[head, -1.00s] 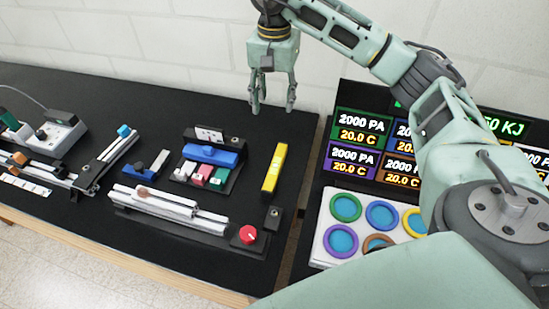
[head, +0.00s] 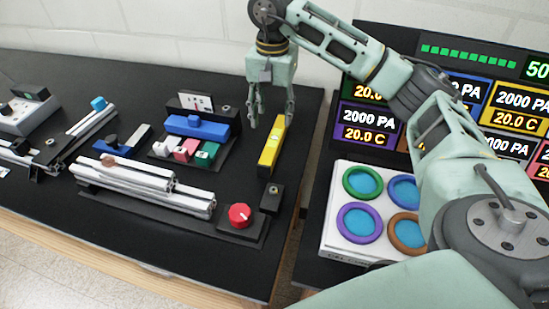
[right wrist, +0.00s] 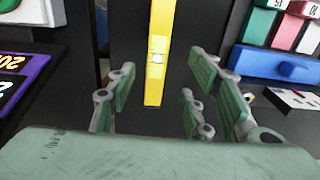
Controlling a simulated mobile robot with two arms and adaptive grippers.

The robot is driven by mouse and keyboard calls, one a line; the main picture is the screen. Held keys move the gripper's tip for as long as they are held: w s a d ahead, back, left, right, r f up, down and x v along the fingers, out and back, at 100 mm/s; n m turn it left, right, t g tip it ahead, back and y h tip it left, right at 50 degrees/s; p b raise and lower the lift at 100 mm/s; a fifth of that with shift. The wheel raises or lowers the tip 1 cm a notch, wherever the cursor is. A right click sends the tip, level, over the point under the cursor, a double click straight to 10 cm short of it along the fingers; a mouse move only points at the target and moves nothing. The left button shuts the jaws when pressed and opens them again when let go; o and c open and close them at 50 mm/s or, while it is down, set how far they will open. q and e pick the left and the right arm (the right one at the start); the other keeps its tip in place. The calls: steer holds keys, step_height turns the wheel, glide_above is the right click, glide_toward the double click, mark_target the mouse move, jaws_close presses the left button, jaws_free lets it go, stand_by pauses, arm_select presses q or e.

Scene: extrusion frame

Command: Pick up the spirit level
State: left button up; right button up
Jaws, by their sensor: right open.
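The spirit level is a yellow bar (head: 271,148) lying on the black table near its right edge in the head view. It also shows in the right wrist view (right wrist: 161,52), running away from me, with a pale vial window near its close end. My right gripper (head: 271,120) is open above the table at the far end of the level. In the right wrist view the gripper's fingers (right wrist: 155,98) are spread to either side of the level's near end, with nothing held. My left gripper is out of view.
A blue block with white, pink and green pieces (head: 197,127) stands left of the level. An extrusion frame (head: 145,186) and a red knob (head: 239,214) lie in front. A white tray of coloured rings (head: 333,222) and display panels (head: 520,106) stand to the right.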

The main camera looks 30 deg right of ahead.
mark_target(275, 138)
steer(key=shift+f, duration=0.8)
steer(key=f+p, duration=0.1)
steer(key=f, duration=0.2)
steer(key=f+p, duration=0.1)
steer(key=f, duration=0.2)
steer(key=shift+s+d+f, duration=0.1)
steer(key=shift+s+d, duration=0.1)
steer(key=shift+f, duration=0.45)
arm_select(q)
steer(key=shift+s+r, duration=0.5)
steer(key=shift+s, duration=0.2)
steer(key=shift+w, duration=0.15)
arm_select(e)
jaws_close()
